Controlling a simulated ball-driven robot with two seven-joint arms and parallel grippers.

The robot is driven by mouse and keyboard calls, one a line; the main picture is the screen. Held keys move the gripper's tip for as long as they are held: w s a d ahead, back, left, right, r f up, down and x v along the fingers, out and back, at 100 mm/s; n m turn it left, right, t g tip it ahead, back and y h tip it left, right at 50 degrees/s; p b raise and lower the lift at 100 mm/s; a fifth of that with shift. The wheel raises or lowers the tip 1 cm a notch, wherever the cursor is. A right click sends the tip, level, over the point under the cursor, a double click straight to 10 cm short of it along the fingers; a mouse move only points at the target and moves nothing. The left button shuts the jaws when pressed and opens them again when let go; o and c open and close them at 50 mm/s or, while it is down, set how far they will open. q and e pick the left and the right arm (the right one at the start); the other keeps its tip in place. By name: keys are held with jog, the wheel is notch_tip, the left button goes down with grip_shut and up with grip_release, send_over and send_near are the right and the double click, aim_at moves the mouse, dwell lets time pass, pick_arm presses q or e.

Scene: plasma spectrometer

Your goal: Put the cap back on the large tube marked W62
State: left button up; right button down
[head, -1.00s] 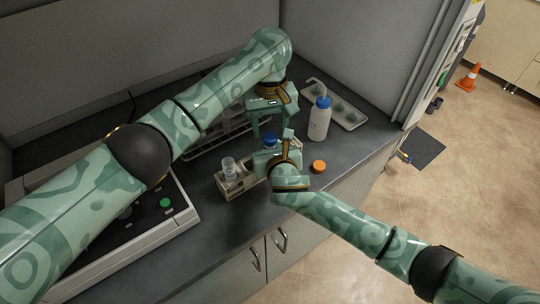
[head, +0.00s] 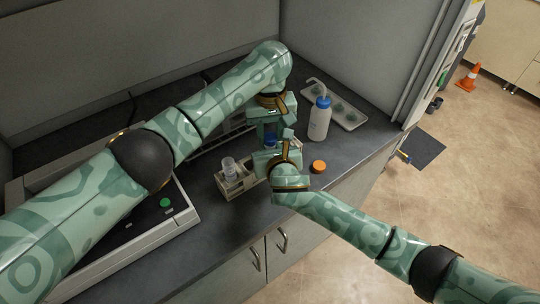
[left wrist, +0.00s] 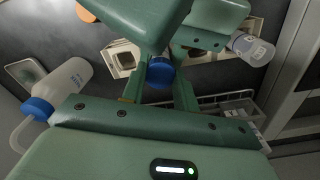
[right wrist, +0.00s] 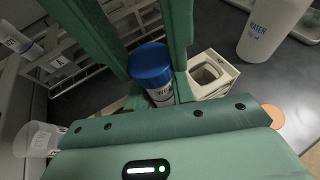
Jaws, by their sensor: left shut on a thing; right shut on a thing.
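The large tube (right wrist: 162,93) carries a partly hidden label beginning "W6" and stands roughly upright in the right wrist view. A blue cap (right wrist: 150,62) sits at its mouth; whether it is fully seated I cannot tell. The cap also shows in the left wrist view (left wrist: 160,73) and the head view (head: 270,139). My left gripper (left wrist: 162,80) comes from above and is shut on the cap. My right gripper (right wrist: 158,92) is shut on the tube, below the cap. The tube's lower part is hidden by my grippers.
A beige holder (head: 238,190) with a clear vessel (head: 229,168) stands left of my right gripper. An orange cap (head: 319,167) and a wash bottle (head: 320,121) are to the right, with a welled tray (head: 345,113) behind. A tube rack (right wrist: 78,62) stands nearby.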

pick_arm(q)
jog(key=m, duration=0.6)
jog(key=o, duration=1.1)
jog(key=shift+c, duration=0.2)
jog(key=shift+r, duration=0.1)
jog(key=shift+r, duration=2.15)
